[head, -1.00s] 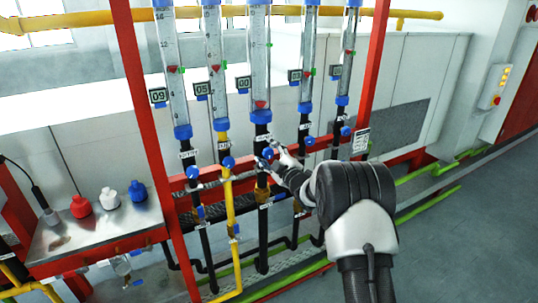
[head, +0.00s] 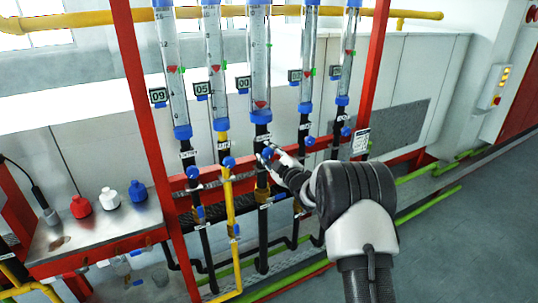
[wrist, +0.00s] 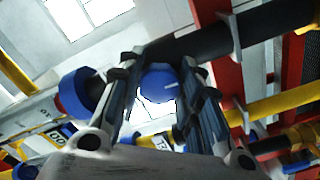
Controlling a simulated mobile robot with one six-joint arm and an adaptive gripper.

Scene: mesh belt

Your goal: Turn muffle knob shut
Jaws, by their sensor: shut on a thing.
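The blue knob (head: 267,153) sits on the black pipe below the middle flow tube (head: 258,60). A small white label (head: 263,139) above it is too small to read, so I cannot confirm it says muffle. My gripper (head: 271,158) reaches it from the right. In the wrist view the same round blue knob (wrist: 158,83) lies between the two dark fingers of my gripper (wrist: 160,78), which are shut on it. A pale mark shows on the knob's face. The fingers hide its sides.
Similar blue knobs sit on the neighbouring pipes, one to the left (head: 229,162) and one to the right (head: 309,141). Red frame posts (head: 140,90) flank the tubes. A metal bench (head: 95,232) with red, white and blue bottles stands at left.

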